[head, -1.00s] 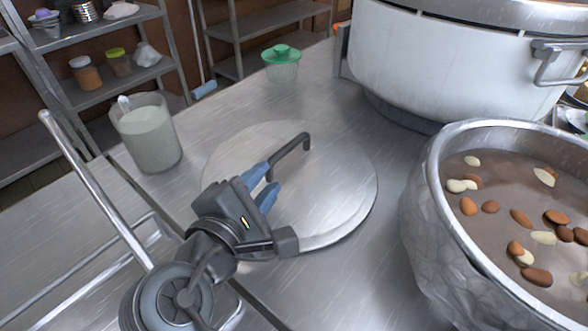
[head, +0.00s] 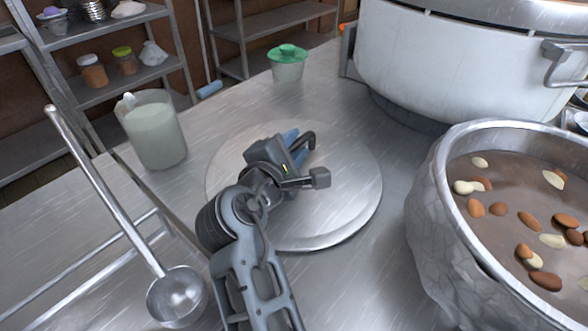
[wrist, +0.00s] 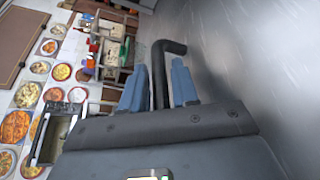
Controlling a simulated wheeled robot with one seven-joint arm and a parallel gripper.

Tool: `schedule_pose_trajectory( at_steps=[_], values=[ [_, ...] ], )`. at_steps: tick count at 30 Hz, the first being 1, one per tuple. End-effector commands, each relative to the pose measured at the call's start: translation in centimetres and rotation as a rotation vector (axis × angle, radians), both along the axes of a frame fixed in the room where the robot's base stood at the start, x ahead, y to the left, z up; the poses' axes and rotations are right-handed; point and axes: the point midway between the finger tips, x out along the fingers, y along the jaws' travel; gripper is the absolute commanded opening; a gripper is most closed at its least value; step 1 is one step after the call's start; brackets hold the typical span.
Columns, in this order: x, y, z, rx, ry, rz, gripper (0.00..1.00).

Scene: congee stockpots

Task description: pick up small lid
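The small lid (head: 345,195) is a flat round metal disc lying on the steel counter, with a dark bent bar handle (head: 309,137). My gripper (head: 297,145) is over the lid, with its blue fingers at the handle. In the wrist view the handle (wrist: 161,72) stands between the two fingertips (wrist: 160,88), with a narrow gap on each side. The gripper looks open around the handle. The handle's lower part is hidden behind my gripper.
A pot of brown liquid with almonds (head: 430,220) stands close on the right. A large white pot (head: 450,65) is behind. A milky jug (head: 155,135), a green-lidded tub (head: 288,68) and a metal ladle (head: 178,295) are around the lid.

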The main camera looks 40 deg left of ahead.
Motion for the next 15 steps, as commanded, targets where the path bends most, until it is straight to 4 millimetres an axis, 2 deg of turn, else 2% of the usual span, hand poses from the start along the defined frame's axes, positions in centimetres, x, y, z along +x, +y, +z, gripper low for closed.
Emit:
schedule_pose_trajectory(
  at_steps=[6, 15],
  values=[
    [0.07, 0.00, -0.03, 0.000, 0.000, 0.000, 0.29],
    [0.05, -0.01, -0.03, 0.000, 0.000, 0.000, 0.01]
  ],
)
